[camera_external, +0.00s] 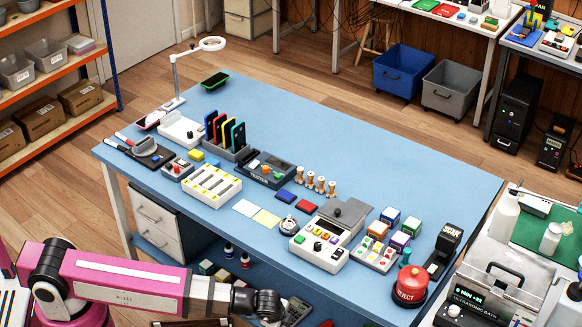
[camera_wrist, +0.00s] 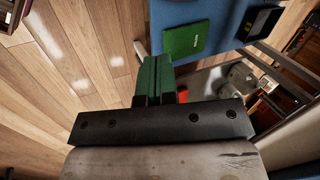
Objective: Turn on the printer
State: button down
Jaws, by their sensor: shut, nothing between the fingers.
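A white device with coloured buttons, a dark knob and a grey lid (camera_external: 326,240) stands near the front edge of the blue table (camera_external: 400,160); it may be the printer, but I cannot read a label on it. I cannot tell whether it is on. My gripper shows in the wrist view with its green fingers (camera_wrist: 154,66) shut together and nothing between them. In the external view my pink arm reaches in from the lower left. Its dark wrist end is low in front of the table, apart from the white device.
A red REJECT button (camera_external: 409,287) and a black SCAN stand (camera_external: 444,250) are right of the device. A phone rack (camera_external: 228,150), a tester (camera_external: 265,171) and a yellow-slotted tray (camera_external: 211,186) are left. The table's back right is clear. An ultrasonic bath (camera_external: 485,292) stands at lower right.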

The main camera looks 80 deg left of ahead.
jog(key=w+d+r+m+t+y, duration=0.3)
jog(key=w+d+r+m, duration=0.2)
jog(key=w+r, duration=0.4)
jog(key=n+t+h, duration=0.1)
jog(key=n+t, duration=0.1)
send_near(338, 255)
jog(key=d+f, duration=0.1)
jog(key=w+d+f, duration=0.1)
jog(key=f, duration=0.1)
jog(key=w+f, duration=0.1)
jog(key=shift+w+d+f, duration=0.15)
jog(key=shift+d, duration=0.25)
jog(key=w+a+r+n+t+h, duration=0.1)
jog(key=a+r+n, duration=0.3)
jog(key=r, duration=0.6)
jog(key=shift+w+a+r+n+t+h, duration=0.3)
jog(key=shift+w+a+t, duration=0.2)
jog(key=shift+w+a, duration=0.6)
jog(key=shift+s+a+f, duration=0.1)
jog(key=shift+s+a, duration=0.05)
jog(key=shift+s, duration=0.05)
jog(key=shift+w+a+f, duration=0.15)
jog(key=shift+f, duration=1.3)
jog(key=shift+w+a+f, duration=0.1)
jog(key=shift+w+f, duration=0.05)
jog(key=shift+f, duration=1.25)
jog(key=shift+w+a+f, duration=0.15)
jog(key=shift+f, duration=1.3)
jog(key=shift+f, duration=0.15)
jog(key=shift+f, duration=0.25)
